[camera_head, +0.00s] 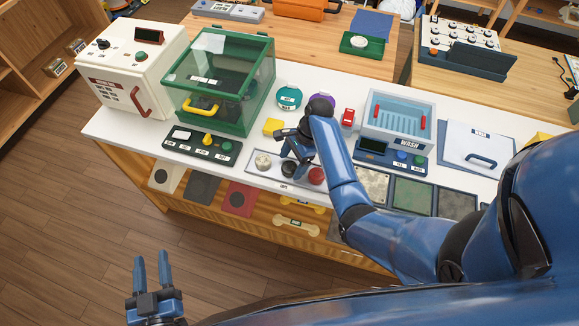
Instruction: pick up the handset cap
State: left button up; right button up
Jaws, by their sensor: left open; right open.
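A light tray (250,169) at the front edge of the white counter holds a pale round piece (263,161), a dark round piece (288,168) and a red round piece (316,176). I cannot tell which of these, if any, is the handset cap. My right gripper (287,152) is open over the tray, pointing down near the dark piece and partly hiding the tray. I cannot tell whether it touches anything. My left gripper (151,258) is open and empty over the wooden floor, away from the counter.
Behind the tray are a yellow block (272,127), a teal round container (289,98) and a green glass-sided box (225,78). A switch panel (203,146) lies left of the tray. A wash basin (400,115) stands to the right, beyond my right forearm.

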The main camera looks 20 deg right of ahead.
jog(key=shift+a+f, duration=0.2)
jog(key=shift+f, duration=0.3)
jog(key=c, duration=1.1)
jog(key=shift+r, duration=0.1)
